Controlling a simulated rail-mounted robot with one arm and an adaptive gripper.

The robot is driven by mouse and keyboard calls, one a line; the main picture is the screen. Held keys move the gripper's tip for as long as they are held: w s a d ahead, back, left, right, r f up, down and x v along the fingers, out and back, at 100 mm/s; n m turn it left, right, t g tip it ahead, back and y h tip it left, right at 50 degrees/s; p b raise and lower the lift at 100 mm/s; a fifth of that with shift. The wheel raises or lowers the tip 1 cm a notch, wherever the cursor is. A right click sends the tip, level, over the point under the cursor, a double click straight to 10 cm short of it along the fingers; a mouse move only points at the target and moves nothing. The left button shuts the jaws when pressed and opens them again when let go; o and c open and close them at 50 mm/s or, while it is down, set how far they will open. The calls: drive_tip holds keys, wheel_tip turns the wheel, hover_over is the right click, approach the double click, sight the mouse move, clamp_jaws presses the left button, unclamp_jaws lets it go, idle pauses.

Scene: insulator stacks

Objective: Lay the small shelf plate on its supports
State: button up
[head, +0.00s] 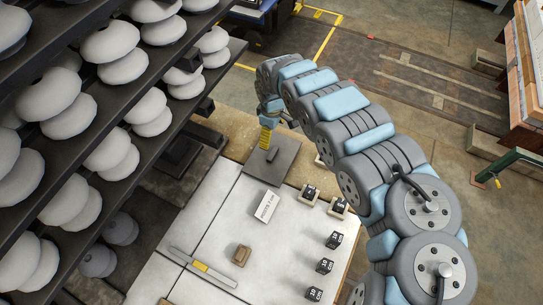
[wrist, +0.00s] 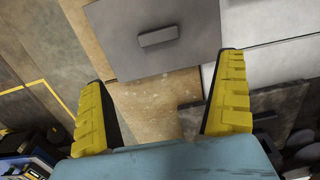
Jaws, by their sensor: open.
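A flat grey plate with a short raised grip bar, seemingly the small shelf plate (head: 285,150), lies at the far end of the work table. It also shows in the wrist view (wrist: 125,50), with its bar (wrist: 158,36) near the top. My gripper (head: 267,140) is at the plate's far left edge in the head view. In the wrist view its yellow fingers (wrist: 163,75) are spread wide, with nothing between them; the plate's bar is beyond the fingertips. I cannot clearly identify the plate's supports.
Dark racks with white insulator stacks (head: 110,40) fill the left. The white table top (head: 215,225) carries a white label card (head: 265,206), a brown block (head: 241,256), a yellow-marked bar (head: 203,266) and several dark cubes (head: 325,265). Bare floor lies beyond the table.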

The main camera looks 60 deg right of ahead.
drive_tip(key=b, duration=0.1)
hover_over(273, 153)
drive_tip(key=shift+w+a+f, duration=0.1)
drive_tip(key=shift+w+f, duration=0.05)
drive_tip(key=shift+f, duration=1.85)
drive_tip(key=shift+w+a+f, duration=0.1)
drive_tip(key=shift+f, duration=1.9)
drive_tip(key=shift+s+d+f+b, duration=0.15)
drive_tip(key=shift+f+b, duration=0.3)
drive_tip(key=shift+f, duration=1.1)
drive_tip(key=shift+s+a+f+b, duration=0.1)
drive_tip(key=shift+f+b, duration=0.3)
drive_tip(key=shift+f, duration=1.1)
drive_tip(key=shift+d, duration=0.1)
drive_tip(key=shift+r, duration=0.1)
drive_tip(key=c, duration=1.2)
